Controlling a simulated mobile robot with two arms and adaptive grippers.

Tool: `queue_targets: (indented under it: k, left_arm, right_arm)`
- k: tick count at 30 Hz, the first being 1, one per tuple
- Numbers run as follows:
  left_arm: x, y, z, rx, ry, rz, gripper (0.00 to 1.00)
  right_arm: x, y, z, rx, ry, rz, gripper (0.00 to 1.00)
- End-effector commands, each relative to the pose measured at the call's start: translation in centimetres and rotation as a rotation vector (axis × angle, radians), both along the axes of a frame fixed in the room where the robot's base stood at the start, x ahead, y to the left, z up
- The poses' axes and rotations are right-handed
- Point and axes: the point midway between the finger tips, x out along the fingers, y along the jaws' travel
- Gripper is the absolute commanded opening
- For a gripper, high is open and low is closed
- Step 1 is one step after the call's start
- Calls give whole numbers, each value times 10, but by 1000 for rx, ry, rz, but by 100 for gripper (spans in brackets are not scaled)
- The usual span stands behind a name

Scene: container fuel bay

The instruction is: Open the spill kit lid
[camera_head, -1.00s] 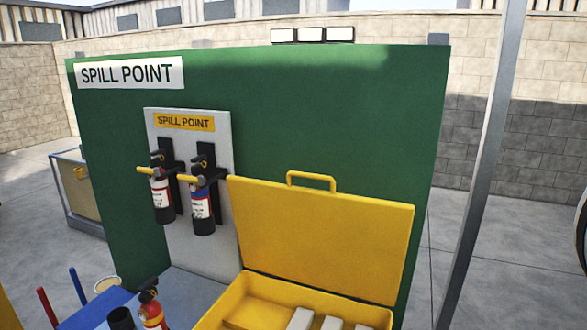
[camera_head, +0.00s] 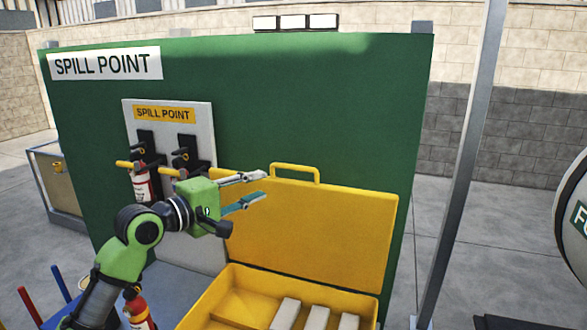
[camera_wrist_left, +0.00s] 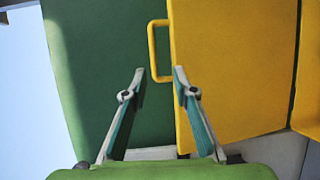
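The spill kit is a yellow box (camera_head: 226,318) at the bottom of the head view. Its yellow lid (camera_head: 310,232) stands raised at the back, near the green panel, with the inside of the box showing. A yellow handle (camera_head: 296,168) is on the lid's top edge. It also shows in the left wrist view (camera_wrist_left: 151,50), beyond the fingertips. My left gripper (camera_head: 262,187) is open and empty, in front of the lid's upper left part. In the left wrist view its two fingers (camera_wrist_left: 158,74) are apart with nothing between them. My right gripper is in neither view.
A green panel (camera_head: 290,100) stands behind the kit. Fire extinguishers (camera_head: 142,185) hang on a grey board left of the lid, partly behind my left arm. Another red extinguisher (camera_head: 138,312) stands below. Several pale blocks (camera_head: 316,318) lie in the box. A grey post (camera_head: 462,165) rises at right.

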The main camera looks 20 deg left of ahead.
Motion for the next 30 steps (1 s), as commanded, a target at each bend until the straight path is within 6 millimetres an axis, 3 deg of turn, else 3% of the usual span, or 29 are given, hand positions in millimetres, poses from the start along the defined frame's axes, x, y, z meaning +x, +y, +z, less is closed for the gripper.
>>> queue_targets:
  k: [3,8,21,30]
  left_arm:
    - [5,2,13,-38,-8,1,26]
    - [23,-7,14,-41,-5,0,26]
    - [103,-44,9,-37,-5,0,26]
    - [125,-54,4,-33,-6,1,26]
  right_arm:
    - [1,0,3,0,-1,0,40]
    - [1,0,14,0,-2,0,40]
    - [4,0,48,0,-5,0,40]
    - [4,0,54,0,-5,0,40]
